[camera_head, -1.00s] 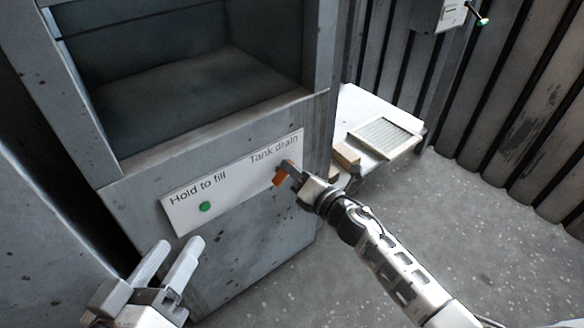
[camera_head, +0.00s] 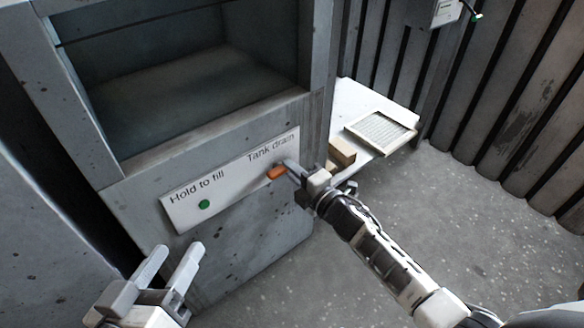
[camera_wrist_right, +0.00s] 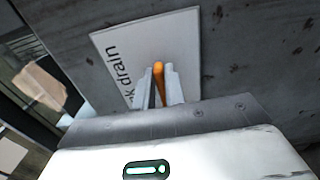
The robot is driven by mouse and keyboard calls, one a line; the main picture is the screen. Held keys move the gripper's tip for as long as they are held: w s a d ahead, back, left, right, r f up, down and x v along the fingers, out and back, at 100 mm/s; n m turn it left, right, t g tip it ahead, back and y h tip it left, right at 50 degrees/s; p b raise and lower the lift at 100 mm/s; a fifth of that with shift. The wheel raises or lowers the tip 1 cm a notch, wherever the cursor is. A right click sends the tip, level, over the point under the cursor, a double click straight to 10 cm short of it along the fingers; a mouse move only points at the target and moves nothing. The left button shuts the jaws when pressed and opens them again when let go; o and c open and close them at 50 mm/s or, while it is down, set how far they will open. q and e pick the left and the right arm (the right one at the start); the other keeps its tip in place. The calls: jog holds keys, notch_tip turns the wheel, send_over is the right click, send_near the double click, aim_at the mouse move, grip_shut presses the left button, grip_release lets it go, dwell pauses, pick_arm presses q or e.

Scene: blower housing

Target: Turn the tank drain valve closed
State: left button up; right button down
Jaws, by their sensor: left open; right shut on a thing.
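The tank drain valve's orange handle (camera_head: 276,173) sits under the "Tank drain" words on a white label plate (camera_head: 232,182) on the front of the grey housing. In the head view it points left and slightly down. My right gripper (camera_head: 284,169) is shut on the handle. In the right wrist view the orange handle (camera_wrist_right: 158,78) stands between the two fingers of the right gripper (camera_wrist_right: 159,85), and the fingers hide part of it. My left gripper (camera_head: 175,262) is open and empty, in front of the housing at the lower left.
A green button (camera_head: 204,204) is under "Hold to fill" on the same plate. A white bench (camera_head: 352,100) at the right holds a framed filter panel (camera_head: 381,132) and a brown block (camera_head: 341,152). A grey box (camera_head: 433,12) hangs on the corrugated wall. The floor at right is clear.

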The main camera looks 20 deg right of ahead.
jog(key=shift+f, duration=0.1)
dwell(0.4)
pick_arm(q)
jog(key=shift+r, duration=0.1)
pick_arm(e)
jog(key=c, duration=1.5)
grip_release()
jog(key=shift+o, duration=0.2)
pick_arm(q)
jog(key=p, duration=0.2)
jog(key=a+f+m+g+y+p, duration=0.1)
jog(key=shift+s+f+p, duration=0.1)
jog(key=shift+s+p, duration=0.2)
jog(key=shift+p, duration=0.05)
pick_arm(e)
jog(key=v, duration=1.6)
